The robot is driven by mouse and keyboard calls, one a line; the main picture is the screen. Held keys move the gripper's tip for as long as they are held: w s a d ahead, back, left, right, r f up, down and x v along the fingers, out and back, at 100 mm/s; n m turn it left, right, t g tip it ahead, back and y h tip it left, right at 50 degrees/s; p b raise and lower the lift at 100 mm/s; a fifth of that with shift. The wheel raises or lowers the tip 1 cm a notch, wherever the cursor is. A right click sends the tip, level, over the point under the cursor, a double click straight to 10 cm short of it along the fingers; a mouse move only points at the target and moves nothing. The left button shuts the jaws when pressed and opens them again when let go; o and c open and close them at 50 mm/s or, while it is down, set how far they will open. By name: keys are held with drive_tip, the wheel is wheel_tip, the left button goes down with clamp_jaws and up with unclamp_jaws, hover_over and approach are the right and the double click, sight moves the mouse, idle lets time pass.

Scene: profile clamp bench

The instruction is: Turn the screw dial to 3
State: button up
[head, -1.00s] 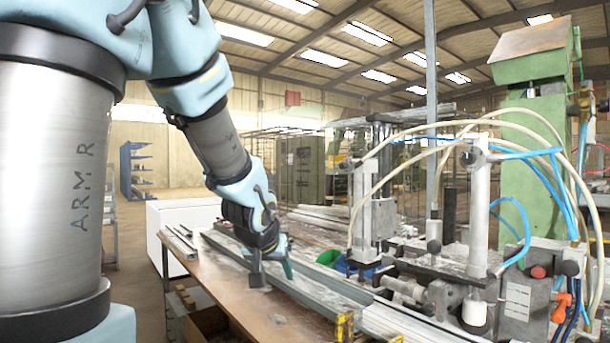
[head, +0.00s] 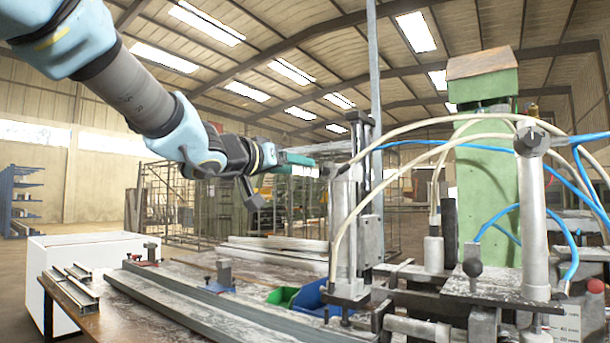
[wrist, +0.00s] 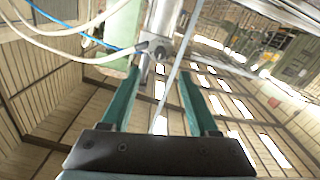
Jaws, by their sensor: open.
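My gripper (head: 312,166) is raised above the bench in the head view, its teal fingers pointing right towards the top of the left clamp column (head: 343,215). In the wrist view my gripper (wrist: 158,72) is open, with the two teal fingers apart. Beyond the fingertips is a grey metal cylinder with a hose fitting (wrist: 158,48); no hold on it shows. I cannot pick out the screw dial or any dial number for sure. A scale plate (head: 562,325) with small mm marks shows at the lower right.
Cream hoses (head: 440,125) and blue hoses (head: 490,225) arch around the clamp columns. A right-hand cylinder (head: 533,220) and a green machine (head: 485,165) stand at right. Aluminium profiles (head: 190,305) lie on the bench. A white box (head: 75,250) stands at left.

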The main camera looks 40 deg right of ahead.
sight(323, 171)
drive_tip(key=x, duration=0.9)
drive_tip(key=shift+d, duration=0.2)
clamp_jaws()
